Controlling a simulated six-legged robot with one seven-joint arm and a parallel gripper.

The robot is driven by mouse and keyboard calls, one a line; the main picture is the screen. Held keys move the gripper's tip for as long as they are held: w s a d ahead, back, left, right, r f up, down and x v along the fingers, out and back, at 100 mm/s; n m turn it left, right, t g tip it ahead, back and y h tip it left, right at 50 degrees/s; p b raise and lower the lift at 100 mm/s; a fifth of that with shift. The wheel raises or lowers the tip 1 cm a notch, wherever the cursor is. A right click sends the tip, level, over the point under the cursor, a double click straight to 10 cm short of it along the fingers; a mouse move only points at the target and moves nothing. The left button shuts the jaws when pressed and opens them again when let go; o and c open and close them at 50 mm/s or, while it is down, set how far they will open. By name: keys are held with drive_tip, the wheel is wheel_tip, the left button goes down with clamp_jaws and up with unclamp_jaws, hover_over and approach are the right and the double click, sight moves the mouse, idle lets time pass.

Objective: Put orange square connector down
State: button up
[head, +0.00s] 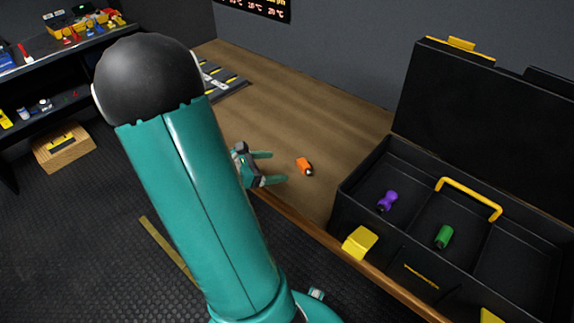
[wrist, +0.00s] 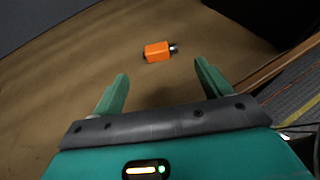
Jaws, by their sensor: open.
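The orange square connector (head: 304,166) lies on the wooden bench top, to the left of the black case. It also shows in the wrist view (wrist: 157,51), on its side, with a dark metallic end pointing right. My gripper (head: 268,168) is open and empty, just left of the connector in the head view. In the wrist view the two green fingers (wrist: 160,82) are spread apart, and the connector is beyond their tips, not touching them.
An open black case (head: 345,211) with yellow latches stands at the right of the bench (head: 270,85). Bench surface around the orange connector is clear. A shelf with tools stands far left.

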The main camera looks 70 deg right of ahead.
drive_tip(key=v, duration=0.2)
drive_tip(key=shift+w+a+r, duration=0.1)
drive_tip(key=shift+w+a, duration=0.1)
drive_tip(key=shift+w, duration=0.1)
drive_tip(key=shift+w+a+r, duration=0.2)
drive_tip(key=shift+a, duration=0.05)
drive_tip(key=w+a+r+m+t+y, duration=0.3)
drive_tip(key=a+r+t, duration=0.2)
drive_tip(key=a, duration=0.7)
drive_tip(key=w+a+r+m+t+y, duration=0.3)
drive_tip(key=a+r+t, duration=0.2)
drive_tip(key=a, duration=0.8)
drive_tip(key=w+a+r+m+t+y, duration=0.2)
drive_tip(key=a+r+t, duration=0.3)
drive_tip(key=a, duration=0.7)
drive_tip(key=shift+w+a+r+m+y, duration=0.4)
drive_tip(key=shift+w+r+y, duration=0.35)
drive_tip(key=shift+w, duration=0.15)
drive_tip(key=shift+d, duration=0.1)
